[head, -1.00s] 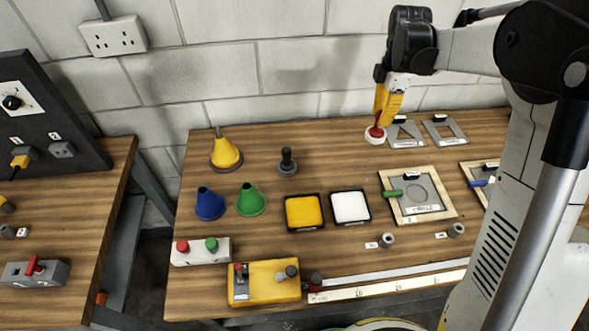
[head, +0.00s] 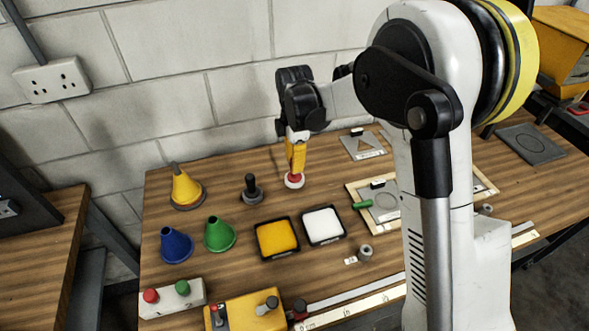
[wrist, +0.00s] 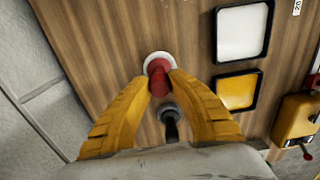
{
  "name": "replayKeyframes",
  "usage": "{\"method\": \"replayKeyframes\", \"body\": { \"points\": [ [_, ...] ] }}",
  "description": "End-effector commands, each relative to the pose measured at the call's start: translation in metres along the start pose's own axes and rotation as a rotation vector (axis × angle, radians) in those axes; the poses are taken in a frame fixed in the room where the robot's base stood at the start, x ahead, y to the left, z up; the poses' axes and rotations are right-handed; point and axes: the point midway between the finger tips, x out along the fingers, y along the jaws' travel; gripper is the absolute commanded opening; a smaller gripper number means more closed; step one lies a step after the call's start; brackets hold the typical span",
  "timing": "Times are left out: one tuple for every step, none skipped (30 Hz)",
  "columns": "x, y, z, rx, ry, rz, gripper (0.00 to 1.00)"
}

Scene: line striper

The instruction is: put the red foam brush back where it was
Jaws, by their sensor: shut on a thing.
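My gripper (head: 295,170) has yellow fingers and is shut on the red foam brush (head: 294,180), which has a red handle and a round white foam end. It is upright, foam end down, at or just above the wooden bench; I cannot tell whether it touches. In the wrist view the red handle (wrist: 158,80) is between the fingertips, with the white foam (wrist: 158,58) beyond. A dark-handled upright tool (head: 251,188) stands just left of it in the head view. That tool also shows close by in the wrist view (wrist: 171,117).
Yellow (head: 277,238) and white (head: 323,225) square pads lie in front of the brush. Yellow (head: 186,190), blue (head: 176,245) and green (head: 219,235) cones stand to the left. A framed stencil (head: 386,203) lies to the right. The wall is close behind.

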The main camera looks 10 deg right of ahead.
Motion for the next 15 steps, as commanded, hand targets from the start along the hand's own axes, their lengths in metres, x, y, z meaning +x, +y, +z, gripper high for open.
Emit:
{"method": "replayKeyframes", "body": {
  "points": [
    [0.012, 0.000, 0.000, 0.000, 0.000, 0.000, 0.00],
    [0.017, 0.000, 0.000, 0.000, 0.000, 0.000, 0.00],
    [0.021, 0.000, 0.000, 0.000, 0.000, 0.000, 0.00],
    [0.022, 0.000, 0.000, 0.000, 0.000, 0.000, 0.00],
    [0.023, 0.000, 0.000, 0.000, 0.000, 0.000, 0.00],
    [0.023, 0.000, 0.000, 0.000, 0.000, 0.000, 0.00],
    [0.022, 0.000, 0.000, 0.000, 0.000, 0.000, 0.00],
    [0.022, 0.000, 0.000, 0.000, 0.000, 0.000, 0.00],
    [0.022, 0.000, 0.000, 0.000, 0.000, 0.000, 0.00],
    [0.022, 0.000, 0.000, 0.000, 0.000, 0.000, 0.00],
    [0.022, 0.000, 0.000, 0.000, 0.000, 0.000, 0.00],
    [0.023, 0.000, 0.000, 0.000, 0.000, 0.000, 0.00],
    [0.024, 0.000, 0.000, 0.000, 0.000, 0.000, 0.00],
    [0.025, 0.000, 0.000, 0.000, 0.000, 0.000, 0.00],
    [0.026, 0.000, 0.000, 0.000, 0.000, 0.000, 0.25]
  ]
}}
